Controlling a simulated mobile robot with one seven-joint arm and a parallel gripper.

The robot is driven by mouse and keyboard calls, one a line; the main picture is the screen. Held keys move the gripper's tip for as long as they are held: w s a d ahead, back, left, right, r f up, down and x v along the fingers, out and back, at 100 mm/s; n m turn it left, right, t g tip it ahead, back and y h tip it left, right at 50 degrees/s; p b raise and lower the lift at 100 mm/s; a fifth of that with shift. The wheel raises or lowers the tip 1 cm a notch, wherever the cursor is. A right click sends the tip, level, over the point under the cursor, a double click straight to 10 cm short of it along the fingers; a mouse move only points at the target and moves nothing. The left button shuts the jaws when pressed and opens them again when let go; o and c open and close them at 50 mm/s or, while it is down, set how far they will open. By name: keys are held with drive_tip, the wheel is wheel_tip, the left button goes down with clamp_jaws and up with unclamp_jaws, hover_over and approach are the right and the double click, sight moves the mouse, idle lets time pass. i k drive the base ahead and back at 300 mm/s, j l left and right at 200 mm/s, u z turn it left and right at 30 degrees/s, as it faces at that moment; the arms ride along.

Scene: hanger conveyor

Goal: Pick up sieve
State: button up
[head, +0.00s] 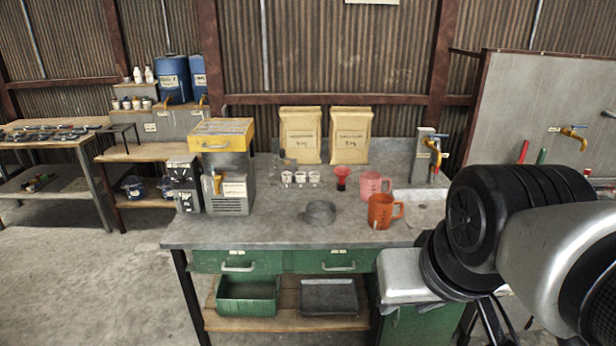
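A low, round grey metal ring-shaped thing, which looks like the sieve (321,212), sits on the grey workbench top (270,232), near the middle. Its mesh is too small to make out. My arm fills the right side of the head view, with black and silver links over the right part of the bench. My gripper is not in view, so I cannot see its fingers or whether it holds anything. Nothing touches the sieve.
Right of the sieve stand an orange jug (381,212) and a pink jug (371,186). Behind are small jars (301,178), a red funnel (343,175) and two paper bags (300,135). A yellow-topped machine (222,165) stands left. The bench front is clear.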

sight(318, 213)
drive_tip(key=i+u, duration=0.15)
drive_tip(key=i, duration=1.65)
drive_tip(key=i+j+z, duration=0.15)
